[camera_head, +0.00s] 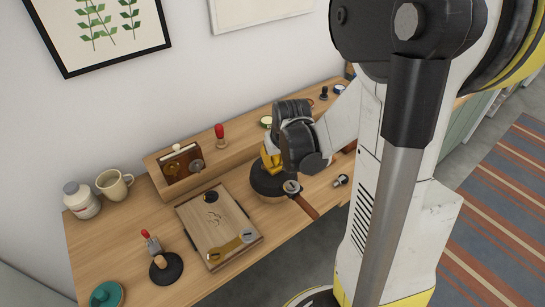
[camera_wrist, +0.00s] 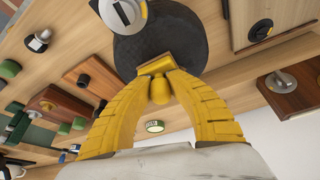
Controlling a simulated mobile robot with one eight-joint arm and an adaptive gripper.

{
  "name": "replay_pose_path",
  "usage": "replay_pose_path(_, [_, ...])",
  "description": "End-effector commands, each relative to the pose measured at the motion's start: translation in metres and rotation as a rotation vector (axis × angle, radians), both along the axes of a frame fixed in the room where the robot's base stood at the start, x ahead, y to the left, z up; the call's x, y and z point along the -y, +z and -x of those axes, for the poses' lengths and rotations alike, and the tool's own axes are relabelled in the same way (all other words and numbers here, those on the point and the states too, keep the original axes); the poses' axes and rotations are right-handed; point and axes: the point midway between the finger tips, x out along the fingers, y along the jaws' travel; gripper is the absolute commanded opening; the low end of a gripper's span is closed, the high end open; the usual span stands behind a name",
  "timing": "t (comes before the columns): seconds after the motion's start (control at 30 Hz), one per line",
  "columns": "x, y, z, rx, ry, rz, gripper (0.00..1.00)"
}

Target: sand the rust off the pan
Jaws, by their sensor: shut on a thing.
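The pan (camera_head: 262,187) looks like a dark round disc on the wooden desk, beneath my gripper. It also shows as a dark grey disc in the wrist view (camera_wrist: 190,50). My gripper (camera_head: 271,160) has yellow fingers, which reach down over the pan. In the wrist view my gripper (camera_wrist: 158,72) is shut on a small tan block (camera_wrist: 157,65) with a rounded knob. The block is over the pan; I cannot tell whether it touches. A silver round piece (camera_head: 291,187) overlaps the pan's near edge. Rust cannot be made out; my gripper hides part of the pan.
A wooden tray (camera_head: 188,223) lies left of the pan. A red-handled tool on a dark disc (camera_head: 166,268), a mug (camera_head: 114,184) and a white jar (camera_head: 80,199) stand further left. A raised shelf (camera_head: 232,150) with small items runs along the wall.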

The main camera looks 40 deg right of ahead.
Motion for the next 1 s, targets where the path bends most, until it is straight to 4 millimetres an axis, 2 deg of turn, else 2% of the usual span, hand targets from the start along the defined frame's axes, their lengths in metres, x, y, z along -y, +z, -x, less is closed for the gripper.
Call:
replay_pose_path(0.17, [0.0, 0.001, 0.015, -0.003, -0.002, -0.001, 0.0])
replay_pose_path(0.37, [0.0, -0.002, 0.015, -0.002, 0.0, -0.001, 0.0])
replay_pose_path(1.0, [-0.001, -0.003, -0.024, 0.0, 0.001, -0.001, 0.0])
